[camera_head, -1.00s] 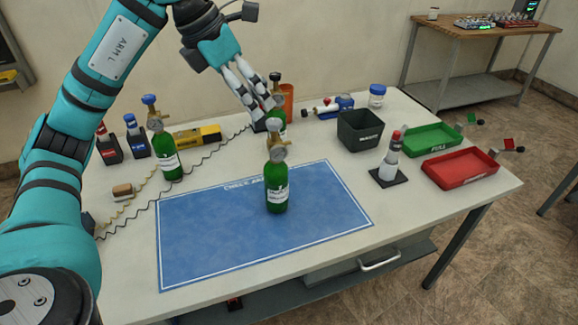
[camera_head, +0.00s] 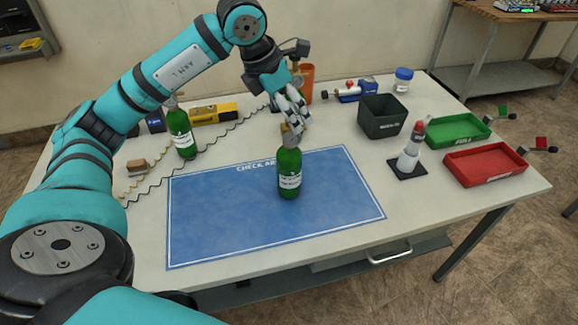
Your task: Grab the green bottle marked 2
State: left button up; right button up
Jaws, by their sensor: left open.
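A green bottle (camera_head: 289,175) with a white label and a brass top stands upright on the blue mat (camera_head: 225,225). A second green bottle (camera_head: 181,135) stands at the left, behind the mat. The label numbers are too small to read. My left gripper (camera_head: 298,125) is open, pointing down at the top of the bottle on the mat, and its fingers overlap that top in the picture. I cannot tell whether they touch. My right gripper is not in view.
A dark bin (camera_head: 382,118), a green tray (camera_head: 458,131), a red tray (camera_head: 485,164) and a white-and-red device on a black base (camera_head: 408,168) stand at the right. A yellow tool (camera_head: 214,113) and cables lie at the back left. The mat's left part is clear.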

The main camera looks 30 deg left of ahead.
pick_arm(q)
jog(key=shift+w+d+f, duration=0.1)
jog(key=shift+w+f, duration=0.1)
jog(key=shift+f, duration=0.15)
jog(key=x, duration=0.2)
jog(key=p+x, duration=0.1)
jog(key=shift+w+d+f, duration=0.1)
jog(key=shift+w+f, duration=0.15)
jog(key=shift+w, duration=0.1)
jog(key=shift+w+f, duration=0.1)
jog(key=shift+f, duration=0.2)
jog(key=c, duration=0.7)
grip_shut()
jog(key=shift+r, duration=0.1)
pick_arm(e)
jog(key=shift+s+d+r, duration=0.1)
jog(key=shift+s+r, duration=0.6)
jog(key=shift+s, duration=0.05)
